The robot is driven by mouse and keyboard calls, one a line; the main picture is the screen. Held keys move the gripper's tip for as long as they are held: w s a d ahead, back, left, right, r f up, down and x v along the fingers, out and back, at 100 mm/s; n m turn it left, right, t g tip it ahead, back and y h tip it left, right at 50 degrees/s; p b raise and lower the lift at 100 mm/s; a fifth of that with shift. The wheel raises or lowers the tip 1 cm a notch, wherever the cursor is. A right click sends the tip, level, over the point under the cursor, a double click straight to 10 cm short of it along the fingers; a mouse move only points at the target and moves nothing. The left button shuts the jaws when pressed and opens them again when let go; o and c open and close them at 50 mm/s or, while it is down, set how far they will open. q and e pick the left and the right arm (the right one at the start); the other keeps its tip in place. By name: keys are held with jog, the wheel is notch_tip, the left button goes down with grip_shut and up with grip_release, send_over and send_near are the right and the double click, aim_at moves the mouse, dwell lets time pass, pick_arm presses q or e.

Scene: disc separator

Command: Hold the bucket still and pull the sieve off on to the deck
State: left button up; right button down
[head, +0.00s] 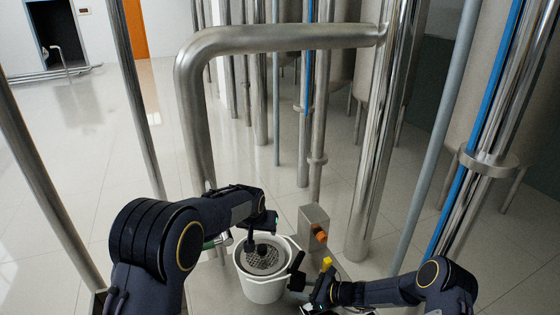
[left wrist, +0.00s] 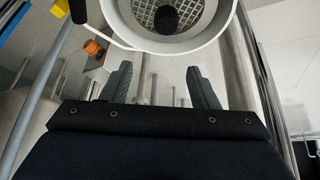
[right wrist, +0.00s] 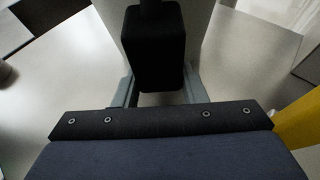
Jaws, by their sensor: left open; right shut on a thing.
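The white bucket (head: 264,290) stands on the deck (head: 215,290) in the lower middle of the head view. The perforated metal sieve (head: 265,268) sits in its mouth, with a black knob (left wrist: 166,20) at its middle. My left gripper (left wrist: 161,85) is open and empty, above the bucket in the head view; in its wrist view the sieve and knob lie beyond the fingertips. My right gripper (head: 306,281) is shut on a black grip (right wrist: 153,50) at the bucket's right side. The left wrist view shows a white bar running from that side of the bucket towards a black piece.
A steel box (head: 313,220) with an orange knob (head: 320,235) stands behind the bucket to the right, and a yellow part (head: 327,263) is near my right gripper. A thick bent pipe (head: 190,130) and upright pipes rise behind. Open floor lies left.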

aim_at(262, 247)
pick_arm(q)
jog(key=shift+g, duration=0.4)
jog(key=shift+w+f, duration=0.2)
jog(key=shift+f, duration=1.4)
jog(key=shift+w+f, duration=0.15)
jog(key=shift+f, duration=1.4)
jog(key=shift+w+f, duration=0.2)
jog(key=shift+f, duration=1.4)
grip_shut()
jog(key=shift+r, duration=3)
